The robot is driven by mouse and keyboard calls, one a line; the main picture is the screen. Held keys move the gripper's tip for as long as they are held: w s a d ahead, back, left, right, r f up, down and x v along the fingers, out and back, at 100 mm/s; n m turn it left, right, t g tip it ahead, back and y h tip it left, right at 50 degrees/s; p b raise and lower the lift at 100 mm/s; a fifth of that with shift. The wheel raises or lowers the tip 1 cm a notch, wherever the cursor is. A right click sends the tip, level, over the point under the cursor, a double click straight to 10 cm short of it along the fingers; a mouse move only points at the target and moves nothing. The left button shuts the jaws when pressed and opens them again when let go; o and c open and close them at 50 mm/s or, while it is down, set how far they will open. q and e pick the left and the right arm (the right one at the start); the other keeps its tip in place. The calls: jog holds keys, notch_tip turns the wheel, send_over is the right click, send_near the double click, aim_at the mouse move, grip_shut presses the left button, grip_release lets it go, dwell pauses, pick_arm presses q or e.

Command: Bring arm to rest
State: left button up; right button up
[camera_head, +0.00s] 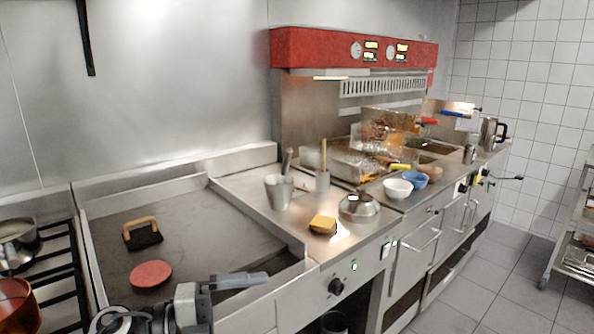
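My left arm comes in at the bottom left of the head view, with its white and dark links cut off by the lower edge. Its gripper (262,279) points right over the front edge of the flat griddle (190,225). The grey fingers are seen from the side and overlap, so the gap between them cannot be made out. Nothing is visible in the fingers. My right gripper is not in view.
A round red patty (151,273) and a black press with a wooden handle (142,233) are on the griddle. A yellow sponge-like block (323,224), a metal dome (359,208) and bowls (397,188) stand on the counter to the right.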

pick_arm(q)
jog(key=s+a+f+n+t+y, duration=0.4)
jog(key=a+f+n+t+y, duration=0.75)
jog(key=n, duration=0.65)
jog(key=s+a+f+n+g+y, duration=0.2)
jog(key=s+a+f+n+g, duration=0.15)
jog(key=s+f, duration=0.4)
jog(key=s+a+f+n+g+y, duration=0.1)
jog(key=s+a+f+n+g, duration=0.1)
jog(key=s+a+f+g, duration=0.35)
jog(key=w+d+f+n+t+h+b, duration=0.1)
jog(key=d+f+n+t+b, duration=0.2)
jog(key=d+b, duration=0.6)
jog(key=d+f+n, duration=0.2)
jog(key=d, duration=0.3)
jog(key=shift+w+f+t+b, duration=0.2)
jog(key=shift+f+t+b, duration=0.15)
jog(key=shift+f+b, duration=0.05)
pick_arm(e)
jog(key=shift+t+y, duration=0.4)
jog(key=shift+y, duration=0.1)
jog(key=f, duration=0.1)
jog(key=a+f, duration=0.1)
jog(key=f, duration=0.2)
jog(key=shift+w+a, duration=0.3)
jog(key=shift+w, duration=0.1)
